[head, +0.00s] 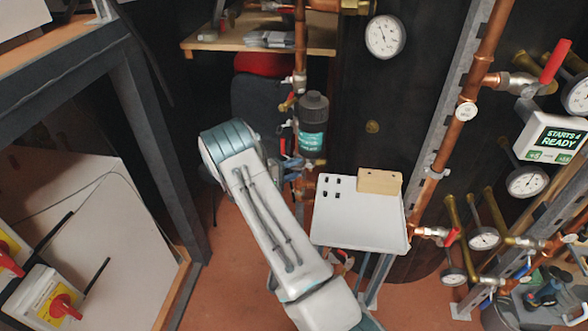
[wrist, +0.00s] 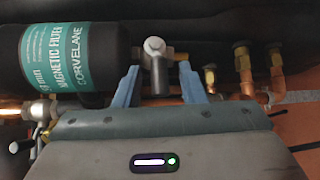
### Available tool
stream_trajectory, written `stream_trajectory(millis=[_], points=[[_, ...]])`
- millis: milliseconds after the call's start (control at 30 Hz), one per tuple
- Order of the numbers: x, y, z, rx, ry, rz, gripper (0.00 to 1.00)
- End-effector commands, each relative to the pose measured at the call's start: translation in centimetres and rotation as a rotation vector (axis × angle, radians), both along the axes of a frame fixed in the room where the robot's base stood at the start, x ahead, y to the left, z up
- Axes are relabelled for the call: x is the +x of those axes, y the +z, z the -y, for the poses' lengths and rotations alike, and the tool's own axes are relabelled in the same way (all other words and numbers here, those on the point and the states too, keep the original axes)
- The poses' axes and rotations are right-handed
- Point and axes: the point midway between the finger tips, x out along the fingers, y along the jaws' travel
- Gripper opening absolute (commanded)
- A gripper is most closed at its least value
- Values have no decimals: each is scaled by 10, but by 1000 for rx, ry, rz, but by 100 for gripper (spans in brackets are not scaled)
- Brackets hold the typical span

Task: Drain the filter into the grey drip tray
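The magnetic filter (head: 313,125) is a black canister with a teal label, on the copper pipework in the middle of the head view. It fills the upper left of the wrist view (wrist: 72,58). My gripper (wrist: 159,72) is open, with its two blue fingers apart. A silver fitting with a round pale cap (wrist: 155,50) shows between the fingers, with a gap on each side; I cannot tell its depth. In the head view, my gripper is just below the filter, partly hidden by my arm. I cannot pick out a grey drip tray for certain.
A pale stand top (head: 360,222) with a wooden block (head: 379,181) and small black pieces is right of my arm. Copper pipes, gauges and red-handled valves (head: 555,61) crowd the right. A dark frame (head: 150,130) stands at left. Brass fittings (wrist: 243,70) are right of my fingers.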

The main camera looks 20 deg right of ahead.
Motion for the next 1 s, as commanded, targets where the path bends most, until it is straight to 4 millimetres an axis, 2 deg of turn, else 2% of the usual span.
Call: stream_trajectory(millis=[200,233,300,367,733,1000], points=[[0,0,0,0,0,0,37],[0,0,0,0,0,0,34],[0,0,0,0,0,0,15],[0,0,0,0,0,0,0],[0,-5,-1,-27,1,-18,0],[0,-17,-1,-155,1,-105,0]])
